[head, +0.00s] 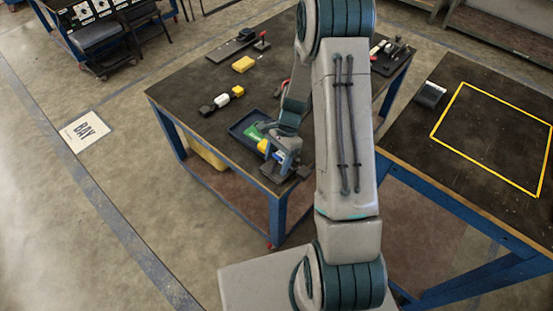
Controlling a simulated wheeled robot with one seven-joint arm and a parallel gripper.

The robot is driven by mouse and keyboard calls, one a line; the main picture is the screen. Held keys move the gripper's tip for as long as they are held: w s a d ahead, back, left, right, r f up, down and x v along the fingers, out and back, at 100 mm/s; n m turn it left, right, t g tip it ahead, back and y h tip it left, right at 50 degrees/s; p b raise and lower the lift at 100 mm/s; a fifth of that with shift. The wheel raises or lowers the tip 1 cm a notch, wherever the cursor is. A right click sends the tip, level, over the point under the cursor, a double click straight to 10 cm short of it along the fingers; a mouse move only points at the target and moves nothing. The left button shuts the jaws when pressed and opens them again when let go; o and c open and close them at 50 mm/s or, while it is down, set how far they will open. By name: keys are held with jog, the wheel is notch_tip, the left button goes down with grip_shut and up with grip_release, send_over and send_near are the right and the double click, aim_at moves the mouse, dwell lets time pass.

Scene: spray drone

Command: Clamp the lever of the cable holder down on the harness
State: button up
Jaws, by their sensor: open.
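My gripper (276,168) is open at the near edge of the dark table, pointing down beside a blue tray (236,129). It partly covers a small dark base under it. Two dark fixtures with red-tipped levers stand at the back: one at the far left (262,42), its lever upright, and one at the far right (392,66). I cannot tell which fixture is the cable holder. A bit of red (284,84) shows beside my arm, mostly hidden. I cannot make out the harness or whether it lies in a holder.
The tray holds a green piece (252,132) and something yellow. A yellow block (243,64) and a black, white and yellow row of pieces (222,100) lie on the table (185,90). A second table (470,190) at the right has a yellow outline and a small dark box (430,94).

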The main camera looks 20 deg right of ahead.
jog(key=c, duration=0.9)
jog(key=shift+w+d+f+g+y, duration=0.15)
jog(key=shift+d+g+y, duration=0.1)
jog(key=shift+g+y, duration=0.25)
jog(key=shift+c, duration=0.2)
jog(key=o, duration=0.9)
jog(key=shift+o, duration=0.2)
jog(key=v, duration=1.3)
jog(key=shift+d+r, duration=0.25)
jog(key=shift+r, duration=0.1)
